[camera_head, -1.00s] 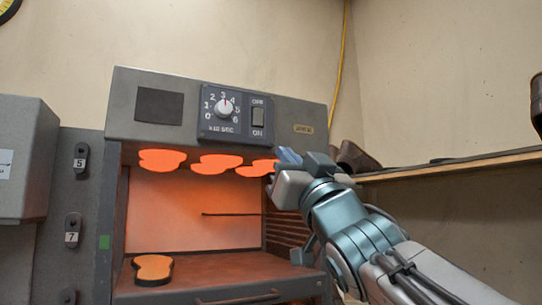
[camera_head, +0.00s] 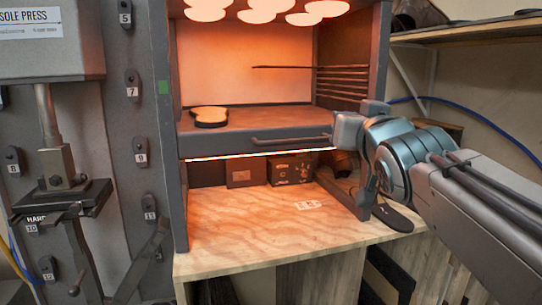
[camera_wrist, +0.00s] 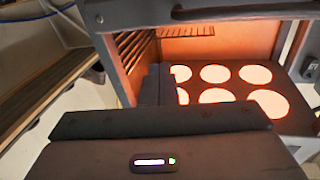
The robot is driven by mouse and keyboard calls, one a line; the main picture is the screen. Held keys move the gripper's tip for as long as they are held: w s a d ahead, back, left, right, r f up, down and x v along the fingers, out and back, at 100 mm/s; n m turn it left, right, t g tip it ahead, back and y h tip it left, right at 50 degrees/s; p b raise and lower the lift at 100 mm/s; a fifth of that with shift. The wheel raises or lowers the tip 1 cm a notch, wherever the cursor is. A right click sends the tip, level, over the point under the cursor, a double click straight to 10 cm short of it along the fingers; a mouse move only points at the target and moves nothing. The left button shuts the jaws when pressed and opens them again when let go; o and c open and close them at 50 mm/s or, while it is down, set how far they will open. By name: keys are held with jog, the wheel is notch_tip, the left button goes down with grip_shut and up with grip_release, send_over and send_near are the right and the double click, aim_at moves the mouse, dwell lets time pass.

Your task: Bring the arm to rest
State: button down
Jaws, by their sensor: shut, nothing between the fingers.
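My arm (camera_head: 400,150) reaches in from the right in the head view. My gripper (camera_head: 372,110) is at its end, in front of the right side of the heater cabinet, near the right end of the tray handle (camera_head: 290,139). In the wrist view my gripper (camera_wrist: 156,84) shows as dark fingers, shut and empty, pointing toward the glowing cabinet. An orange-topped sole (camera_head: 209,114) with a dark edge lies on the cabinet's tray (camera_head: 260,118), apart from my gripper. The fingertips are small and partly hidden in the head view.
Several glowing round heaters (camera_head: 262,15) hang above the tray. A wooden bench top (camera_head: 270,220) runs below the cabinet. A dark flat sole-like piece (camera_head: 393,217) lies at its right. A shelf (camera_head: 460,32) is at upper right. A sole press (camera_head: 50,45) stands left.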

jog(key=s+d+f+g+h, duration=0.15)
jog(key=f+g, duration=0.25)
jog(key=f, duration=0.6)
jog(key=s+f+g, duration=0.3)
jog(key=f, duration=0.7)
jog(key=s+a+f+g, duration=0.1)
jog(key=s+f+g, duration=0.7)
jog(key=s+f, duration=0.6)
notch_tip(320, 180, down, 4)
jog(key=shift+s+a+f+n+g+y, duration=0.15)
jog(key=shift+s+f+n+g+y, duration=0.15)
jog(key=shift+y, duration=0.15)
